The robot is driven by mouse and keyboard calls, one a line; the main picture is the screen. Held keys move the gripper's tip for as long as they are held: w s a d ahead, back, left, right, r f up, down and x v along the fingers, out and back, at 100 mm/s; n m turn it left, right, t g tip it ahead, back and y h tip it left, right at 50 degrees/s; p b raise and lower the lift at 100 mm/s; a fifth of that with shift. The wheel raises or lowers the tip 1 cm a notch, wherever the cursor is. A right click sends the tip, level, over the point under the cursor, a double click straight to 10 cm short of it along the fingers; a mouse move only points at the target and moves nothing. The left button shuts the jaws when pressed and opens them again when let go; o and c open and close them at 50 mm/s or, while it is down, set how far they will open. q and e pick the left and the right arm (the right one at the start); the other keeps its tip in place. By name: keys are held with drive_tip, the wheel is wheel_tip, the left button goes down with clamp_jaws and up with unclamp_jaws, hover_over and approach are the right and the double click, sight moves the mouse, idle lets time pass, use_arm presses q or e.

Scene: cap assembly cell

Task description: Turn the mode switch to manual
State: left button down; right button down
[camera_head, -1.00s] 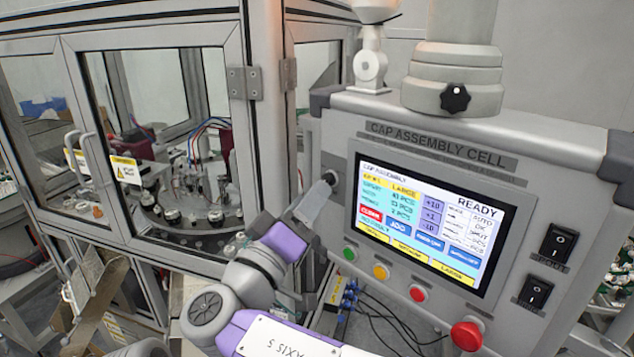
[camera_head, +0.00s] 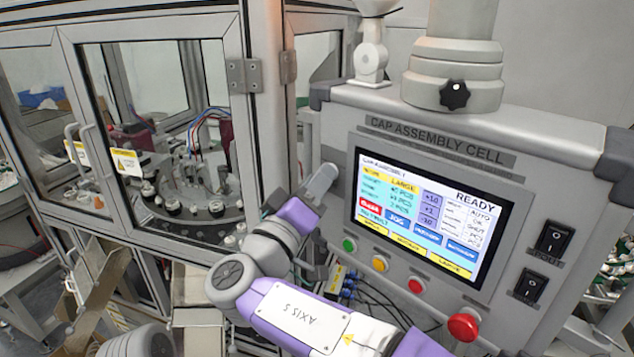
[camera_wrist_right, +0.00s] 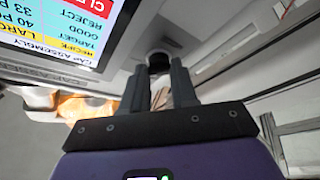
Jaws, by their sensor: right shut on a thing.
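The mode switch shows in the right wrist view as a dark round knob (camera_wrist_right: 158,62) at the tips of my right gripper (camera_wrist_right: 158,75). The fingers stand on either side of it and are shut on it. In the head view the right gripper (camera_head: 322,178) is at the left edge of the control panel (camera_head: 400,130), beside the screen, and hides the switch. I cannot read the switch's position. The touchscreen (camera_head: 430,215) shows READY, with AUTO below it. My left gripper is not in view.
Below the screen are green (camera_head: 349,245), amber (camera_head: 380,264) and red (camera_head: 415,286) buttons and a red mushroom button (camera_head: 463,327). Two black rocker switches (camera_head: 553,238) are at the right. A glazed machine enclosure (camera_head: 245,75) stands close to the left of the panel.

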drive_tip(key=shift+n, duration=0.5)
drive_tip(key=shift+r+n+g+y+p, duration=0.15)
drive_tip(key=shift+n+g+y+p, duration=0.7)
drive_tip(key=shift+n, duration=1.8)
drive_tip(key=shift+r+n+g+y+p, duration=0.2)
drive_tip(key=shift+n+g+p, duration=0.75)
drive_tip(key=shift+n+p, duration=1.3)
drive_tip(key=shift+r+n+g+y+p, duration=0.15)
drive_tip(key=shift+n+g+y+p, duration=0.6)
drive_tip(key=shift+n, duration=2.25)
drive_tip(key=shift+g+h, duration=0.25)
drive_tip(key=shift+h, duration=0.05)
drive_tip(key=c, duration=0.9)
unclamp_jaws()
